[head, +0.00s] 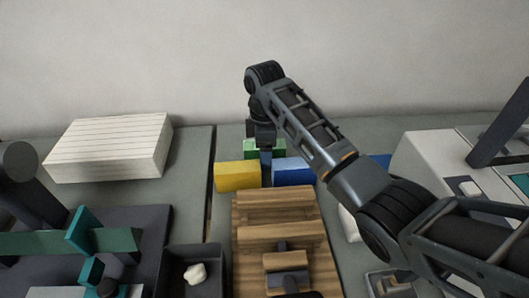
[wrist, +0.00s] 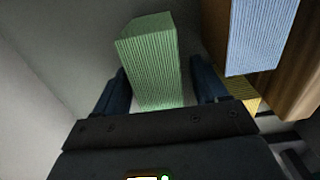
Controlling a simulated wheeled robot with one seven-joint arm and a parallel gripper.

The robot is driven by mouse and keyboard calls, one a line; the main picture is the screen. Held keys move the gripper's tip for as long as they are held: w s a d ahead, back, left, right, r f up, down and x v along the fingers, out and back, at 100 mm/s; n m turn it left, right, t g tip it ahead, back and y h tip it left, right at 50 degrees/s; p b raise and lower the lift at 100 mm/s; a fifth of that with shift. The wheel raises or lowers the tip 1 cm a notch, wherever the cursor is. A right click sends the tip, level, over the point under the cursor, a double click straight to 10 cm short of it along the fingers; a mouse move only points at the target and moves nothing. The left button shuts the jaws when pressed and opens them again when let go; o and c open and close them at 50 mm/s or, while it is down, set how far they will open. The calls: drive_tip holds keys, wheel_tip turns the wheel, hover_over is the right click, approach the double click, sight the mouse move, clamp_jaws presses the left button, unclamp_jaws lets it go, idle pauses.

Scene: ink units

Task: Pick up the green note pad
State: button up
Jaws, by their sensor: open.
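The green note pad (head: 276,152) stands at the back of the table, behind a yellow pad and a blue pad, and is partly hidden by my gripper in the head view. In the wrist view the green note pad (wrist: 152,62) is a ribbed upright block lying between my two fingers. My gripper (wrist: 160,88) is open, with one dark blue finger on each side of the pad and a visible gap on both sides. In the head view my gripper (head: 265,154) reaches down from above at the pad.
A yellow pad (head: 238,176) and a blue pad (head: 293,171) stand just in front. A wooden rack (head: 277,218) is nearer. A white paper stack (head: 110,147) lies left, a dark tray (head: 167,272) front left, a white machine (head: 432,165) right. A wall closes the back.

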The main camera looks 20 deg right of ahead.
drive_tip(key=c, duration=1.1)
drive_tip(key=shift+r, duration=0.15)
drive_tip(key=shift+c, duration=0.2)
